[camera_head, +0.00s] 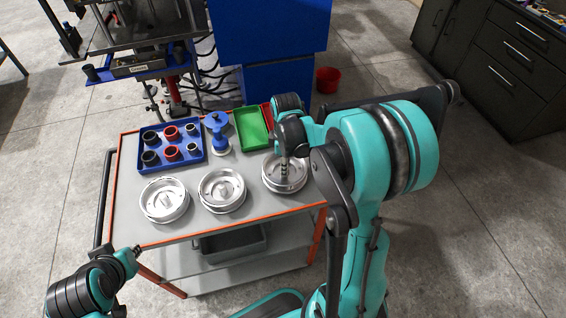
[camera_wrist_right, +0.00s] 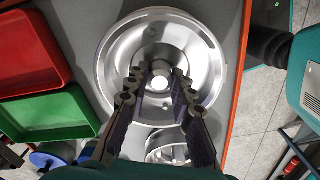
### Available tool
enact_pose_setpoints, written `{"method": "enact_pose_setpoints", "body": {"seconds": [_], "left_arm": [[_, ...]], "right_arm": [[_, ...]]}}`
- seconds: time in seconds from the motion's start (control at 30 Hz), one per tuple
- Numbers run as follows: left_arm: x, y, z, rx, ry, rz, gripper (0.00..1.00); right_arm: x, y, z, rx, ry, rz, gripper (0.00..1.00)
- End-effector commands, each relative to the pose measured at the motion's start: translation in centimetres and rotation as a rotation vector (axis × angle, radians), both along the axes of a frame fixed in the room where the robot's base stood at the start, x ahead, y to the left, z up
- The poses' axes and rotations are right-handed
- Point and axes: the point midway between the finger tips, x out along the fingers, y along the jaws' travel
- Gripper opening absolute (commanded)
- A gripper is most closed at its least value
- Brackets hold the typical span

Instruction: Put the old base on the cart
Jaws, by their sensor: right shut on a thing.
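Three round silver metal bases are in a row on the grey cart (camera_head: 132,212) in the head view. The right-hand base (camera_head: 272,186) is at my right gripper (camera_head: 284,179). In the wrist view, the fingers of my right gripper (camera_wrist_right: 160,77) are shut on the central post of this base (camera_wrist_right: 114,62). The base looks level and at the cart top; I cannot tell whether it touches. The middle base (camera_head: 222,203) and the left base (camera_head: 164,212) stand apart from it. I cannot tell by looks which is old. My left gripper (camera_head: 136,251) is by the cart's front left corner, its fingers unclear.
A blue tray (camera_head: 172,162) with black and red rings, a blue-handled tool (camera_head: 218,128) and a green tray (camera_head: 252,140) fill the cart's back. A red tray (camera_wrist_right: 25,60) lies beside the green one. A blue machine (camera_head: 270,40) stands behind. Dark cabinets (camera_head: 480,60) are at right.

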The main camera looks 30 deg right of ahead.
Motion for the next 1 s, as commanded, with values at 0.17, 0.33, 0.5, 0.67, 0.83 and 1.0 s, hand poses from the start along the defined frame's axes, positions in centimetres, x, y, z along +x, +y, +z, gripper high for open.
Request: {"method": "enact_pose_setpoints", "body": {"seconds": [0.17, 0.33, 0.5, 0.67, 0.83, 1.0], "left_arm": [[0.0, 0.0, -0.9, 0.000, 0.000, 0.000, 0.00], [0.0, 0.0, -0.7, 0.000, 0.000, 0.000, 0.00], [0.0, 0.0, -1.1, 0.000, 0.000, 0.000, 0.00], [0.0, 0.0, -0.9, 0.000, 0.000, 0.000, 0.00], [0.0, 0.0, -0.9, 0.000, 0.000, 0.000, 0.00], [0.0, 0.0, -0.4, 0.000, 0.000, 0.000, 0.00]], "right_arm": [[0.0, 0.0, -1.8, 0.000, 0.000, 0.000, 0.00], [0.0, 0.0, -1.7, 0.000, 0.000, 0.000, 0.00], [0.0, 0.0, -2.0, 0.000, 0.000, 0.000, 0.00], [0.0, 0.0, -1.9, 0.000, 0.000, 0.000, 0.44], [0.0, 0.0, -1.9, 0.000, 0.000, 0.000, 0.44], [0.0, 0.0, -1.0, 0.000, 0.000, 0.000, 0.44]]}}
